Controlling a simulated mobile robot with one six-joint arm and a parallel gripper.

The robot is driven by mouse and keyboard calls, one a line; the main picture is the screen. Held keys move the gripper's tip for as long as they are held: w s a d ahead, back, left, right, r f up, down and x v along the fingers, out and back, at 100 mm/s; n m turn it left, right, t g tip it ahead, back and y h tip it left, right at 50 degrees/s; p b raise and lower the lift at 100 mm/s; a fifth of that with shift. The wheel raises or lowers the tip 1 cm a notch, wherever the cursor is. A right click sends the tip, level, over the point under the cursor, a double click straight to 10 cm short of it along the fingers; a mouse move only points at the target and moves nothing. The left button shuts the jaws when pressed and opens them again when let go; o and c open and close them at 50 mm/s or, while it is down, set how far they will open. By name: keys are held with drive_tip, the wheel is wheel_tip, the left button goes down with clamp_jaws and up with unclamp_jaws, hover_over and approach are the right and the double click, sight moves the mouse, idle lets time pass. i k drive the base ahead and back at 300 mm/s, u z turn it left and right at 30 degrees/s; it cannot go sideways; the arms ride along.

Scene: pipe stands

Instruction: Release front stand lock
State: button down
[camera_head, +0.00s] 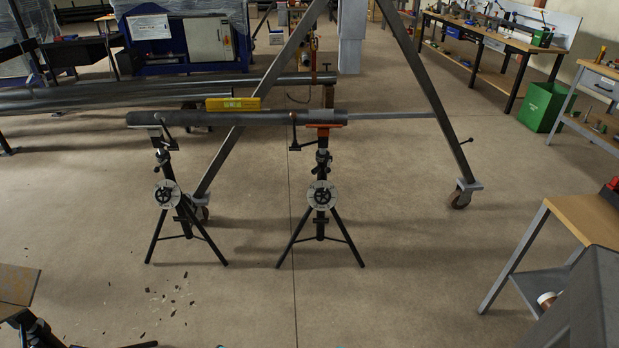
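Two black tripod pipe stands stand side by side on the floor, a left stand (186,218) and a right stand (320,225). I cannot tell which one is the front stand. A dark horizontal pipe (270,118) rests across both heads. The right stand has an orange head (324,126) with a black lever (294,132) at its left. Each stand carries a round dial with a handwheel, on the left stand (167,194) and on the right stand (322,195). Lock positions are too small to read. My gripper is not in view.
A grey A-frame with casters (432,100) straddles the area behind the stands. Long pipes (100,95) lie behind at left. A wood-topped table (585,215) stands at right.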

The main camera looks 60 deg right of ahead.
sight(328, 170)
drive_tip(key=z, duration=0.35)
drive_tip(key=i, duration=1)
drive_tip(key=u, duration=0.35)
